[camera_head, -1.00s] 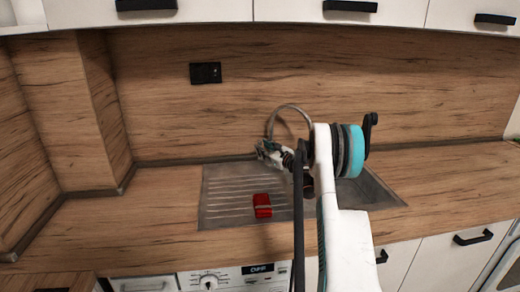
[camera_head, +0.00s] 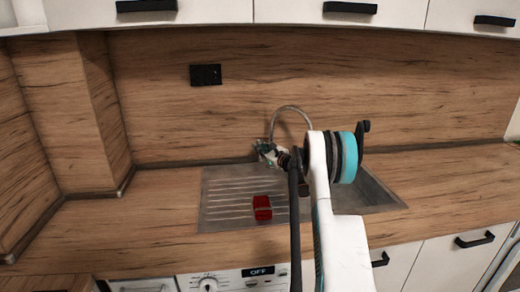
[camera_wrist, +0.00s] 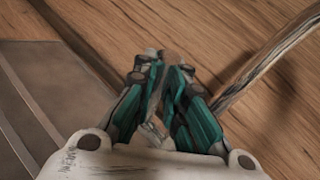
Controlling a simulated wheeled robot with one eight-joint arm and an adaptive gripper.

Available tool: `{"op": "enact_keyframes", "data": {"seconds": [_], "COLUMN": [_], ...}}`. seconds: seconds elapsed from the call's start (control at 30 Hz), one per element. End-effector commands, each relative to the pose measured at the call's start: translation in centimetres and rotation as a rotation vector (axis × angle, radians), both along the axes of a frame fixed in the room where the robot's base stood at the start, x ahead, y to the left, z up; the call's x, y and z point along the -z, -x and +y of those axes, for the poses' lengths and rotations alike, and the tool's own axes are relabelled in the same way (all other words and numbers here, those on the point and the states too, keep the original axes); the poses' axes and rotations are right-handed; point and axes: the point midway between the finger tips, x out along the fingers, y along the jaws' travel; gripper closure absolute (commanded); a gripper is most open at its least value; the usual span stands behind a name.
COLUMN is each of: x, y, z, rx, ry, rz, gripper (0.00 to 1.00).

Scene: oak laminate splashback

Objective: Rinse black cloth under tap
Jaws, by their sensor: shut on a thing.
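The curved grey tap (camera_head: 291,108) rises at the back of the sink, and its pipe (camera_wrist: 262,68) crosses the right of the wrist view. My gripper (camera_head: 264,150) is beside the tap's base at the left. In the wrist view my gripper (camera_wrist: 162,62) has its teal fingers closed together on a small grey-brown piece (camera_wrist: 168,56). I cannot tell if it is the tap's lever. No black cloth shows; my arm hides part of the sink bowl. No water flow can be made out.
A red block-like item (camera_head: 262,208) lies on the grey drainboard (camera_head: 225,190). The sink bowl (camera_head: 375,196) is at the right, partly behind my arm. The wooden splashback (camera_head: 400,100) stands close behind the tap. The counter (camera_head: 160,210) to the left is clear.

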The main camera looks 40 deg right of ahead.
Motion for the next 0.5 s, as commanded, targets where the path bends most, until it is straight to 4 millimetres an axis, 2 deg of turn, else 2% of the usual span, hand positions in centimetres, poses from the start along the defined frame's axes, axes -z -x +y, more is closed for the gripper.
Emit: {"op": "enact_keyframes", "data": {"seconds": [0.3,0.5], "x": [1.4,1.6], "y": [1.2,1.7], "z": [0.8,1.1], "rx": [-0.003,0.000], "ry": [0.092,0.137], "rz": [-0.155,-0.226], "gripper": [1.00,1.00]}}
